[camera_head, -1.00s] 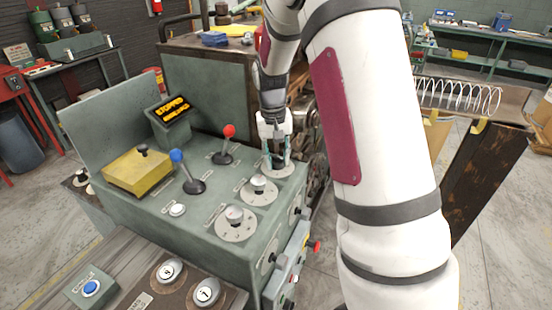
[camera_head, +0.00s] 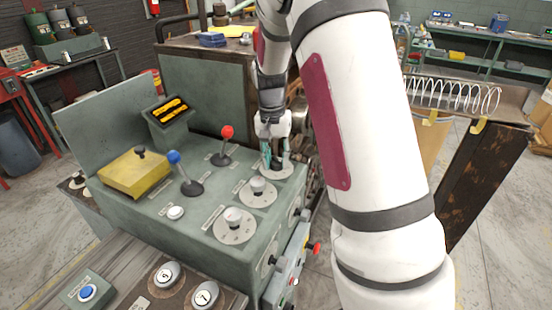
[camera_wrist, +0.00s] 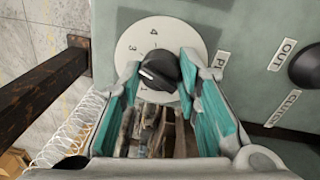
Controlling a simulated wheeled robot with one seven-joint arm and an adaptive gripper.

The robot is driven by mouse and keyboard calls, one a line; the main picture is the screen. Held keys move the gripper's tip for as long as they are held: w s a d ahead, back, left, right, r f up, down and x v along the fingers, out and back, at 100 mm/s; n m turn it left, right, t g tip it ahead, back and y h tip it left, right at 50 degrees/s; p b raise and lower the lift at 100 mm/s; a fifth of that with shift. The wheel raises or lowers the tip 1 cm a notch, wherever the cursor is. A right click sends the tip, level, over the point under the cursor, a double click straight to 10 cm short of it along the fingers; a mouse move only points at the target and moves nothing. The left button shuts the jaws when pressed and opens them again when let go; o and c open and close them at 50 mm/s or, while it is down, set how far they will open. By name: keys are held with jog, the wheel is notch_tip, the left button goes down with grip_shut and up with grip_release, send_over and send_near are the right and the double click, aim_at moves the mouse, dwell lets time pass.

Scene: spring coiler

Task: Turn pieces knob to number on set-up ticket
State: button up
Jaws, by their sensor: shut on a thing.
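The pieces knob (camera_wrist: 158,70) is a dark knob on a round white dial (camera_wrist: 135,45), beside a partly hidden label starting "PI". I cannot make out a set-up ticket in either view.
Two more dials with pale knobs (camera_head: 258,188) (camera_head: 234,218) stand nearer in the row. A red-topped lever (camera_head: 227,133) and a blue-topped lever (camera_head: 175,158) stand to the left. A wire spring (camera_head: 450,95) lies at right beyond my arm. A dark knob (camera_wrist: 308,65) sits beside the dial.

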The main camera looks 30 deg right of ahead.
aim_at(273, 162)
jog(key=o, duration=1.2)
jog(key=r, duration=1.2)
jog(key=shift+w+a, duration=0.3)
